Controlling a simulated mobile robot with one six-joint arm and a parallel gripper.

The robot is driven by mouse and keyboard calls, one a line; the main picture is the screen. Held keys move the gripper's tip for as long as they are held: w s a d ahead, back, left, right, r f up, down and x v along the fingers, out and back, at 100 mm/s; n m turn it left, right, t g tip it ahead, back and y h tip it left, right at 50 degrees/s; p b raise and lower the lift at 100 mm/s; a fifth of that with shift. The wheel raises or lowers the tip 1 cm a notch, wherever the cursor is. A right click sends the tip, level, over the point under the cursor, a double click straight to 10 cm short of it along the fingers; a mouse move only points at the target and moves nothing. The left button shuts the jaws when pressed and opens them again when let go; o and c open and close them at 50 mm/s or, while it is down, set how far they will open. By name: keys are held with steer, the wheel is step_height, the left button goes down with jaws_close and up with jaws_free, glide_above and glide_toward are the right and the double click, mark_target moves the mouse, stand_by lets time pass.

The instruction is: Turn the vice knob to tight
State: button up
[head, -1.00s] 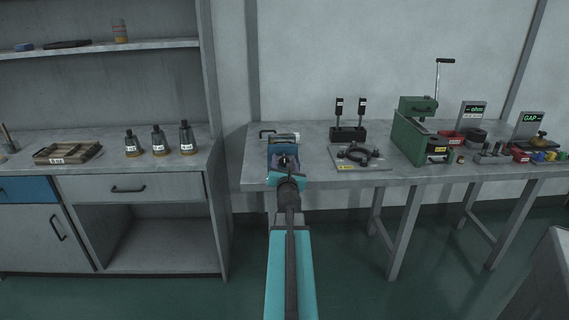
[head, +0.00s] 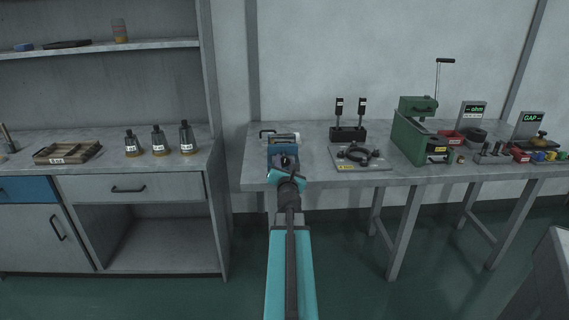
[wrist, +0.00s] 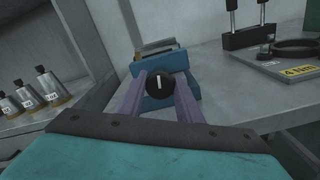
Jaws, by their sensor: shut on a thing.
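The blue vice (head: 277,153) stands at the left front of the right-hand workbench; it also shows in the wrist view (wrist: 160,62). Its round black knob (wrist: 160,80) faces me and has a white line, which stands nearly upright in the wrist view. My gripper (head: 287,164) is at the knob, with its two purple-grey fingers on either side of it and shut on it. In the wrist view my gripper (wrist: 160,92) appears rolled relative to the bench. My gripper hides part of the vice in the head view.
On the bench, right of the vice, are a plate with a black ring clamp (head: 358,158), a black stand with two uprights (head: 348,130) and a green press (head: 412,135). A cabinet with several cone-shaped pieces (head: 158,142) stands left, across a gap.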

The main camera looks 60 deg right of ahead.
steer(key=m, duration=0.5)
steer(key=m+p, duration=0.1)
steer(key=m, duration=0.4)
steer(key=m+p, duration=0.1)
steer(key=m, duration=0.5)
steer(key=shift+p, duration=0.4)
steer(key=m+p, duration=0.2)
steer(key=m, duration=0.3)
steer(key=m+p, duration=0.2)
steer(key=m, duration=0.3)
steer(key=shift+m+p, duration=0.35)
steer(key=shift+m, duration=0.05)
steer(key=m+p, duration=0.2)
steer(key=m, duration=0.3)
steer(key=m+p, duration=0.1)
steer(key=m, duration=0.4)
steer(key=shift+w+f+m+p, duration=0.1)
steer(key=shift+m+p, duration=0.3)
steer(key=m+p, duration=0.1)
steer(key=m, duration=0.3)
steer(key=shift+a+m, duration=0.1)
steer(key=shift+m, duration=0.2)
